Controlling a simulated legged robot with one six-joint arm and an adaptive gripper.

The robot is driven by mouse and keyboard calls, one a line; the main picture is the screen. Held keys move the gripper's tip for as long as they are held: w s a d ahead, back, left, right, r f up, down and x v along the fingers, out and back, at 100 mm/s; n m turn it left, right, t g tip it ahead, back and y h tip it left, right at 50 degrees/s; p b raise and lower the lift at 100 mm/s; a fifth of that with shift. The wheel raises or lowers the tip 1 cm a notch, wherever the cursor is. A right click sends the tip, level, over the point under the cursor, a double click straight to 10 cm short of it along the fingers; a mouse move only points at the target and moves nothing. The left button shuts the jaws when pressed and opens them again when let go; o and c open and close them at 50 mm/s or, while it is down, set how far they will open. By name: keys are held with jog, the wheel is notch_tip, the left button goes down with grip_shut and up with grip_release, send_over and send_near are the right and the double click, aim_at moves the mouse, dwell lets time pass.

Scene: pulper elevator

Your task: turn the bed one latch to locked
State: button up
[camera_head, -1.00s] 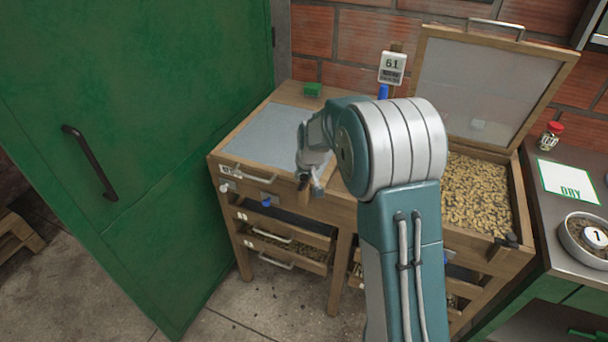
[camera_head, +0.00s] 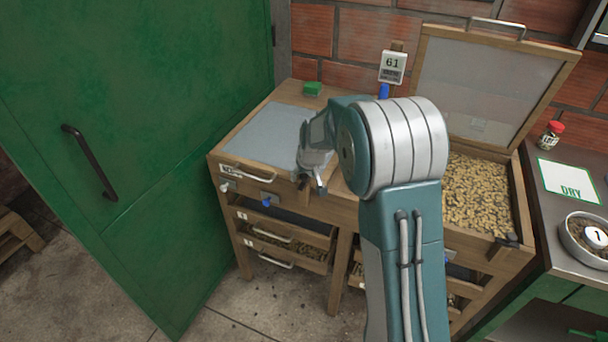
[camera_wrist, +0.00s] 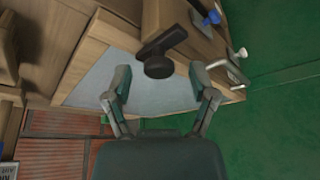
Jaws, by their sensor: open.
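The bed one latch (camera_wrist: 163,45) is a dark lever with a round knob at the wooden front edge of the left bed. In the wrist view it lies between and just beyond my open fingertips, with no clear contact. My gripper (camera_wrist: 160,82) is open and empty; in the head view it (camera_head: 318,180) hangs over the front right corner of that bed and mostly hides the latch. The left bed's grey lid (camera_head: 265,138) is down, with a metal handle (camera_head: 248,176) at its front.
A blue knob (camera_head: 267,203) and a white knob (camera_head: 226,187) sit on the bed's front. The right bed's lid (camera_head: 485,85) stands open over beans (camera_head: 478,195). A green door (camera_head: 150,120) stands close at left. A green block (camera_head: 313,88) lies behind the lid.

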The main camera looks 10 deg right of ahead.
jog(key=v, duration=1.1)
jog(key=shift+r, duration=0.35)
jog(key=shift+s, duration=0.2)
